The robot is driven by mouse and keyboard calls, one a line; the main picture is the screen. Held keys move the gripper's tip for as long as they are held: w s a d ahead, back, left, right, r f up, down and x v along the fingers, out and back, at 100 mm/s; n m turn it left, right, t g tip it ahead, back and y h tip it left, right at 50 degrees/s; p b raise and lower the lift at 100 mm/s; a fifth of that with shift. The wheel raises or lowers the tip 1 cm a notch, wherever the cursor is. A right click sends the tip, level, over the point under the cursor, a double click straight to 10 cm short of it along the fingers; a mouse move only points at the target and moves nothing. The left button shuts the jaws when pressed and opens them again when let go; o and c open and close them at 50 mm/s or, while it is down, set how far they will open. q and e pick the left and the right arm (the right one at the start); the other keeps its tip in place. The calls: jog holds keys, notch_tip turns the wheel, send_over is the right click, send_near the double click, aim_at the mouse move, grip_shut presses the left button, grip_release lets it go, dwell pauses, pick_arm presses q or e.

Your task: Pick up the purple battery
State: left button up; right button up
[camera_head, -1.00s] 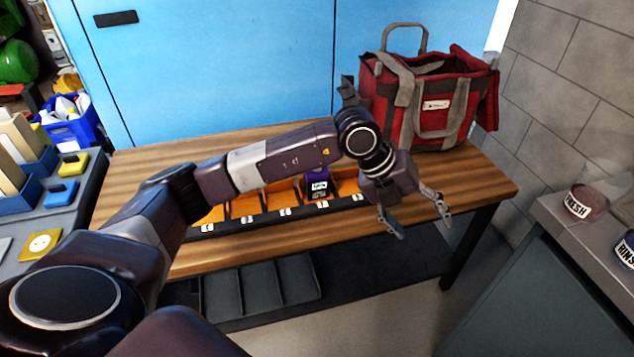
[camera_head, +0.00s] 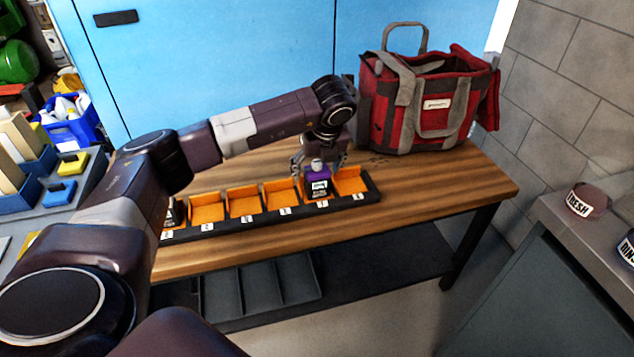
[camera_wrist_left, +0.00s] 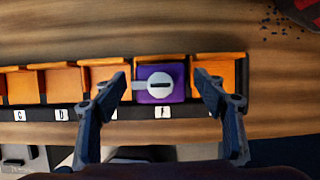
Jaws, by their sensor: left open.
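The purple battery (camera_head: 318,184) has a purple top and a dark, labelled front. It stands in a slot of the orange-lined charging rack (camera_head: 262,224), near the rack's right end. In the left wrist view the battery (camera_wrist_left: 152,91) shows from above, with a round grey cap on top. My left gripper (camera_head: 319,170) is at the battery's top, its fingers to either side. In the left wrist view the left gripper (camera_wrist_left: 162,84) is open, with the battery between and ahead of the fingertips and gaps on both sides. My right gripper is not in view.
The rack lies on a wooden bench (camera_head: 410,205); several slots are empty, and a dark item (camera_head: 172,212) sits at its left end. A red tool bag (camera_head: 435,110) stands behind to the right. A blue cabinet (camera_head: 230,60) is behind the bench.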

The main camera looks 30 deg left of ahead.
pick_arm(q)
jog(key=shift+w+a+f, duration=0.1)
jog(key=shift+f, duration=0.25)
jog(key=shift+c, duration=0.4)
jog(key=c, duration=1.5)
jog(key=shift+r, duration=0.1)
jog(key=shift+c, duration=0.3)
jog(key=shift+r, duration=0.15)
